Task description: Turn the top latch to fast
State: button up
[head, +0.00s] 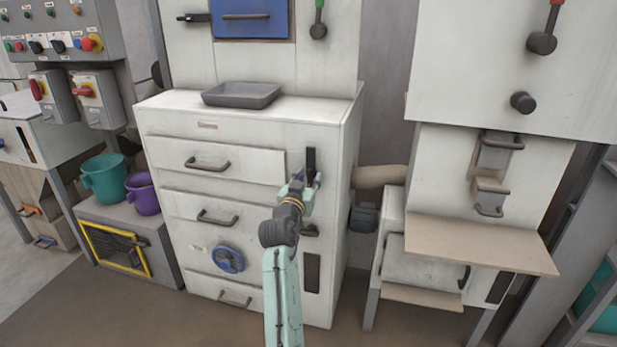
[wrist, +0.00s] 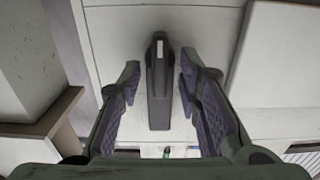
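The top latch (head: 311,160) is a dark, narrow bar on the right front of the white drawer cabinet, standing upright in the head view. In the wrist view the latch (wrist: 158,95) is a dark tapered bar with a small pale mark near its narrow end. My gripper (head: 305,181) is at the latch's lower part in the head view, covering some of it. In the wrist view my gripper (wrist: 159,66) is open, with its purple-padded fingers on either side of the latch and visible gaps to both.
Below my gripper are a dark knob-like handle (head: 310,230) and a black upright plate (head: 311,272). Drawer handles (head: 207,164) stick out at left. A grey tray (head: 241,95) sits on the cabinet top (head: 310,107). A beige shelf (head: 482,243) juts out at right.

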jog(key=shift+w+d, duration=0.1)
jog(key=shift+c, duration=0.2)
grip_shut()
dwell(0.4)
